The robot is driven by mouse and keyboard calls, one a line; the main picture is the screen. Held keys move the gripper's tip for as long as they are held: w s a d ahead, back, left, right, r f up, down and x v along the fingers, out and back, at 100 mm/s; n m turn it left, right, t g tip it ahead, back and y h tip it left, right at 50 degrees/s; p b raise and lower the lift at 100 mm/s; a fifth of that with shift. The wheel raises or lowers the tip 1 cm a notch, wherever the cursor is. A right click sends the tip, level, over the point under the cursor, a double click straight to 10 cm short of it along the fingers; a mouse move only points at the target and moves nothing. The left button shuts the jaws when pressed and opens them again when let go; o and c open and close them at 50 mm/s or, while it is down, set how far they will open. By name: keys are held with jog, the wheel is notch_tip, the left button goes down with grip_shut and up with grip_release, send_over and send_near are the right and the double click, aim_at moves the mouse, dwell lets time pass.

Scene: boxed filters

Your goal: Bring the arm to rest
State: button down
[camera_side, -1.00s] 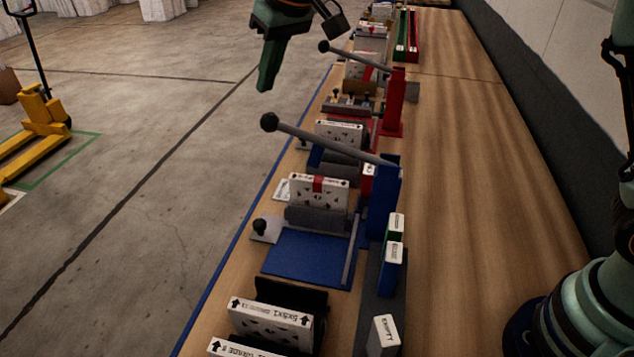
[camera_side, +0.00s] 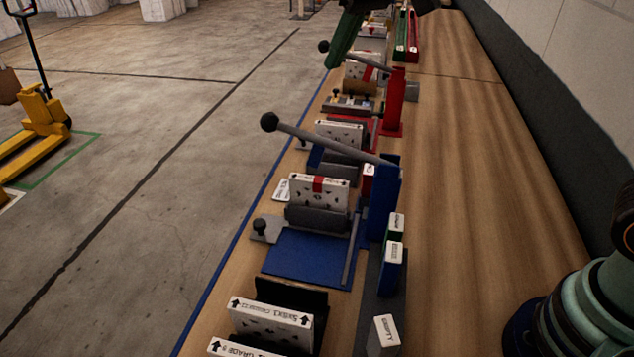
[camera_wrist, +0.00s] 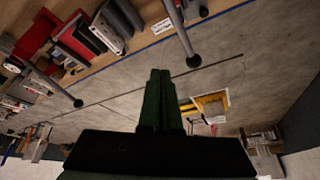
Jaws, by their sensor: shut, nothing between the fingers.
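My gripper (camera_side: 346,38) is a dark green pair of fingers at the top of the side view, above the far part of the bench, partly cut off by the frame's top edge. In the wrist view its fingers (camera_wrist: 156,98) lie together with nothing between them. It is apart from the boxed filters and fixtures. The nearer blue fixture (camera_side: 308,256) has a long grey lever (camera_side: 325,139) with a black knob. A boxed filter with a red band (camera_side: 319,191) stands upright behind the blue plate.
The wooden bench (camera_side: 480,150) is bare on its right side. A red fixture (camera_side: 394,100) with its own lever stands farther back. White boxes (camera_side: 268,318) stand in a dark holder at the front. A yellow pallet jack (camera_side: 35,130) is on the floor at left.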

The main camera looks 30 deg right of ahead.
jog(key=s+d+f+m, duration=0.1)
jog(key=s+d+f, duration=0.3)
jog(key=s+d, duration=0.2)
jog(key=s+d+f+m+t+h, duration=0.1)
jog(key=s+d+f, duration=0.2)
jog(key=s+d, duration=0.4)
jog(key=s, duration=0.3)
jog(key=shift+s+d+f, duration=0.2)
jog(key=shift+s+f, duration=0.15)
